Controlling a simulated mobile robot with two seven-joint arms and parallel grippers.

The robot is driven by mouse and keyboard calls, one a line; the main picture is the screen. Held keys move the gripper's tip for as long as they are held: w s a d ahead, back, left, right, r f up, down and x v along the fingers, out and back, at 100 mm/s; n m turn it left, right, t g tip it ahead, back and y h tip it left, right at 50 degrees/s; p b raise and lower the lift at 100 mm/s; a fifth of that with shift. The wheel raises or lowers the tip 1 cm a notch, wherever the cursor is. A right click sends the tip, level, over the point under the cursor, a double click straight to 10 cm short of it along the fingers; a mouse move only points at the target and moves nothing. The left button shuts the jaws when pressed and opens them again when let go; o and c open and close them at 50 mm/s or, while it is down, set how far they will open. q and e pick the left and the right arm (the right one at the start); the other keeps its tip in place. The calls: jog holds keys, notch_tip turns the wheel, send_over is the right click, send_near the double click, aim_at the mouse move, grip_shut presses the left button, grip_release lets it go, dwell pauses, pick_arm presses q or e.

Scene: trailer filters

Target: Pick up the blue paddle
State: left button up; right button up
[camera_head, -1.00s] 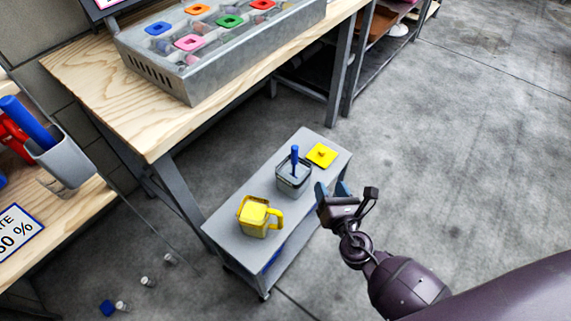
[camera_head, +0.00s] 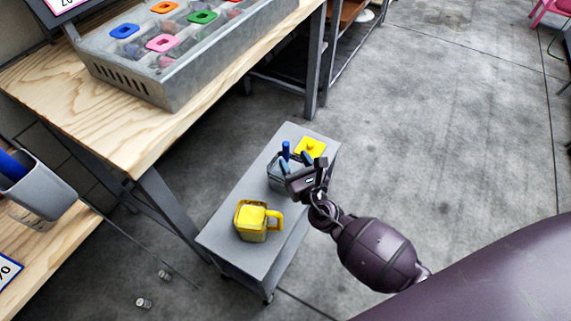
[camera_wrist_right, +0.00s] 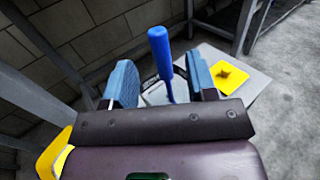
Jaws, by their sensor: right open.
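The blue paddle (camera_head: 285,150) stands upright in a small grey container (camera_head: 276,183) on the grey cart. In the right wrist view the paddle's blue handle (camera_wrist_right: 161,58) rises between my right gripper's two blue-padded fingers, with room on both sides. The container (camera_wrist_right: 156,94) shows behind the fingers. My right gripper (camera_head: 296,168) is open, beside and partly over the container in the head view, hiding part of it. The paddle's lower end is hidden in the container. My left gripper is not in view.
On the cart (camera_head: 226,240) stand a yellow mug (camera_head: 251,222) and a yellow square lid (camera_head: 311,147). A wooden table (camera_head: 95,125) with a metal tray (camera_head: 172,85) of colored pieces is up left. A grey holder (camera_head: 40,188) stands at left.

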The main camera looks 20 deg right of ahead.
aim_at(287, 151)
jog(key=w, duration=0.4)
jog(key=shift+w+a, duration=0.15)
jog(key=shift+w, duration=0.6)
grip_shut()
jog(key=shift+r, duration=0.15)
